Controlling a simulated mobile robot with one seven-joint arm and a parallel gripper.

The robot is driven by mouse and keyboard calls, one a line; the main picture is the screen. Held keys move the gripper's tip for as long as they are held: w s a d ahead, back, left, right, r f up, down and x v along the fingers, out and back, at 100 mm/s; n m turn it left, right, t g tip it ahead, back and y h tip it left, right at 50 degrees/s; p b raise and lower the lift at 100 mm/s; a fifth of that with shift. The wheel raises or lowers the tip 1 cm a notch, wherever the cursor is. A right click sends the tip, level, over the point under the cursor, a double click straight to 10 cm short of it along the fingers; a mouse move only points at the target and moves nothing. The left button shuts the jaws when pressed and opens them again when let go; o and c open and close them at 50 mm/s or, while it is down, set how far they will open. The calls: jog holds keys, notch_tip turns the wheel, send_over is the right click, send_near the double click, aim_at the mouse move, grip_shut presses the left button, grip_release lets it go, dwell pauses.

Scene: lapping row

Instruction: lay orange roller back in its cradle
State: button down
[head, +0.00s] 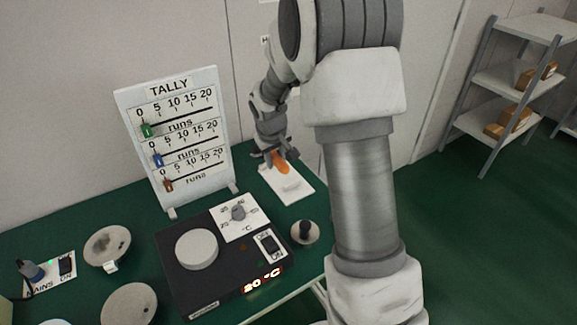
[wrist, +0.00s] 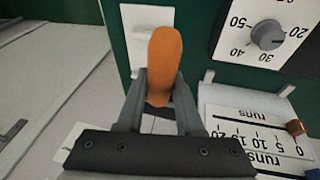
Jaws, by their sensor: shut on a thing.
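The orange roller (wrist: 163,62) is between the two fingers of my gripper (wrist: 160,100) in the wrist view. My gripper is shut on it, and the roller points away from the palm. In the head view the roller (head: 281,163) shows beneath my gripper (head: 275,155), over a white plate (head: 297,192) at the back right of the green bench. A raised white piece on this plate, seemingly the cradle (head: 291,186), is just in front of the roller. Whether the roller touches it I cannot tell. In the wrist view the white plate (wrist: 133,18) is partly hidden behind the roller.
A tally board (head: 180,135) stands left of my gripper. A black hotplate (head: 212,285) with a dial panel (head: 239,215) lies in front of it. A small dish with a dark knob (head: 305,232) is near the plate. My arm hides the bench's right side.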

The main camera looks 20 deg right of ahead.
jog(key=w+d+f+t+b, duration=0.1)
jog(key=w+d+f+b, duration=0.25)
jog(key=w+d, duration=0.2)
jog(key=shift+n+y, duration=0.3)
jog(key=shift+n, duration=0.1)
jog(key=shift+s+f+b, duration=0.15)
jog(key=shift+f+b, duration=1.2)
jog(key=shift+f, duration=0.9)
jog(key=shift+s+f+b, duration=0.1)
jog(key=shift+f+b, duration=1.25)
jog(key=shift+f, duration=0.85)
jog(key=shift+c, duration=2.4)
grip_release()
jog(key=shift+r, duration=0.1)
jog(key=p+v, duration=0.3)
jog(key=v, duration=1.4)
jog(key=shift+s+p, duration=0.2)
jog(key=shift+p, duration=0.15)
